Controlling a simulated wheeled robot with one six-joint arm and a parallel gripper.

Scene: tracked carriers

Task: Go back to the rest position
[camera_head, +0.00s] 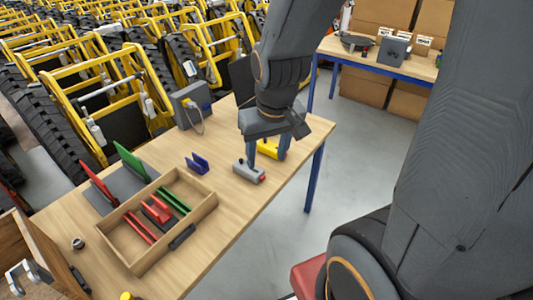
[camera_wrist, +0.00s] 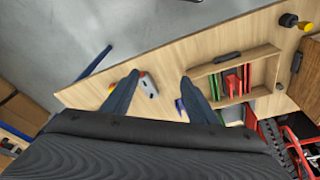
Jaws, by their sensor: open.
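My gripper (camera_head: 266,152) hangs below my arm over the right part of the wooden table (camera_head: 228,205), its two fingers apart. In the wrist view my gripper (camera_wrist: 160,78) is spread wide, with nothing held between the fingers. A small grey device with a red end (camera_head: 249,172) lies on the table below it. In the wrist view this device (camera_wrist: 148,84) shows between the fingers, nearer the left one. A yellow thing (camera_head: 269,149) is partly hidden behind the fingers. How high the fingertips are above the table is hard to tell.
A wooden tray (camera_head: 206,210) holds red and green pieces. A blue holder (camera_head: 197,163), a grey box with a cable (camera_head: 191,105) and upright red and green plates (camera_head: 130,160) stand nearby. Yellow tracked carriers (camera_head: 100,90) fill the back left. Open grey floor (camera_head: 350,150) lies to the right.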

